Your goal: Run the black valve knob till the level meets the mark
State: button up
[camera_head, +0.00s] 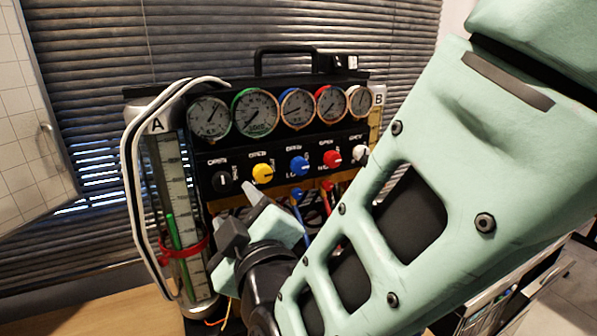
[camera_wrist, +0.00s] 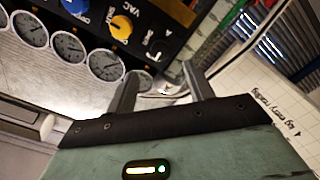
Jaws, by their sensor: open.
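The black valve knob (camera_head: 222,183) is at the left end of the knob row on the black panel, below the gauges; it also shows in the wrist view (camera_wrist: 160,46). The clear tube marked A (camera_head: 172,170) stands left of the panel. A thin green column (camera_head: 172,232) inside it reaches above the red ring (camera_head: 192,249) around the tube. My gripper (camera_head: 243,212) is open and empty, in front of the panel, below and right of the black knob in the head view. In the wrist view its fingers (camera_wrist: 161,88) are apart from the knob.
The yellow knob (camera_head: 262,173), blue knob (camera_head: 298,166), red knob (camera_head: 332,158) and white knob (camera_head: 361,153) share the row. Several round gauges (camera_head: 255,113) sit above. A white hose (camera_head: 131,190) loops beside tube A. My arm hides the right of the rig.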

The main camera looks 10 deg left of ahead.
aim_at(224, 185)
jog(key=p+x, duration=0.2)
jog(key=x, duration=0.6)
jog(key=shift+w+a+p, duration=0.1)
jog(key=shift+w+p, duration=0.2)
jog(key=shift+p, duration=0.05)
jog(key=c, duration=1)
